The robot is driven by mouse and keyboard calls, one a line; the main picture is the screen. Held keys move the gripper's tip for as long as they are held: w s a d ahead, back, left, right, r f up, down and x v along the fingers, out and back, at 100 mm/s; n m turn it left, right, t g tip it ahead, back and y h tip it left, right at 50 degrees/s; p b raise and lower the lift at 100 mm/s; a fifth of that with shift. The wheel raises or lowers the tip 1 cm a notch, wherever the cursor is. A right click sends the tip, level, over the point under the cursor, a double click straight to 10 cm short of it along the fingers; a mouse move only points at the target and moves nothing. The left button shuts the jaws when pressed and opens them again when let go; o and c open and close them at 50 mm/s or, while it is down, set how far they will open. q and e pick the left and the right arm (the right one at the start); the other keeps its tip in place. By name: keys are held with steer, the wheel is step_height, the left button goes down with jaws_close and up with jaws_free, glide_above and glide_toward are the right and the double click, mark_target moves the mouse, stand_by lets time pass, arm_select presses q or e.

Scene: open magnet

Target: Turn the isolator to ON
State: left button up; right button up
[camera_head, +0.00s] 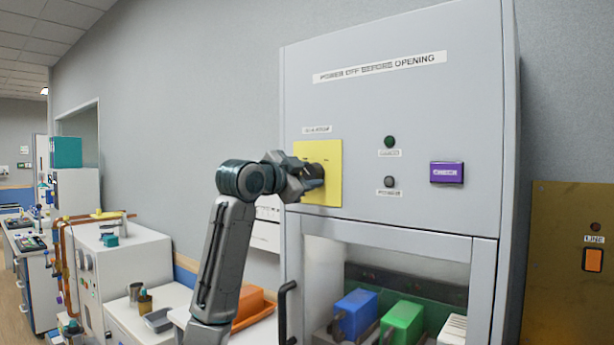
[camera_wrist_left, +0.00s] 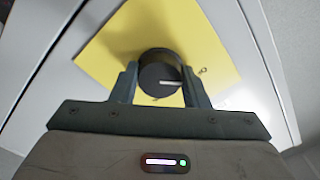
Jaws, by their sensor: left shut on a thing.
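The isolator's yellow plate (camera_head: 333,172) is on the upper front of the grey cabinet (camera_head: 460,110), under a small label. It also shows in the left wrist view (camera_wrist_left: 215,45). The isolator's round black knob (camera_wrist_left: 160,78) stands out from the plate, with a white pointer line that lies nearly level, toward the right of that picture. My left gripper (camera_head: 313,178) is shut on the knob, one finger on each side, as the left wrist view (camera_wrist_left: 160,88) shows. In the head view my gripper hides most of the knob. My right gripper is not in view.
Right of the plate are a dark green lamp (camera_head: 389,142), a grey lamp (camera_head: 389,181) and a purple button (camera_head: 446,172). Below is a window with a blue block (camera_head: 356,312) and a green block (camera_head: 402,325). A black handle (camera_head: 284,310) stands at the lower left.

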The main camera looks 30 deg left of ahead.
arm_select(q)
steer(key=shift+r+m+p, duration=0.15)
steer(key=shift+m+p, duration=0.65)
steer(key=shift+p, duration=0.3)
steer(key=m+p, duration=0.3)
steer(key=p, duration=0.1)
steer(key=m+p, duration=0.8)
steer(key=shift+r+m, duration=0.1)
steer(key=shift+m, duration=0.2)
steer(key=m+p, duration=0.3)
steer(key=m, duration=0.1)
steer(key=shift+p, duration=0.4)
steer(key=shift+m, duration=0.3)
steer(key=shift+f, duration=0.2)
steer(key=o, duration=0.9)
steer(key=shift+o, duration=0.3)
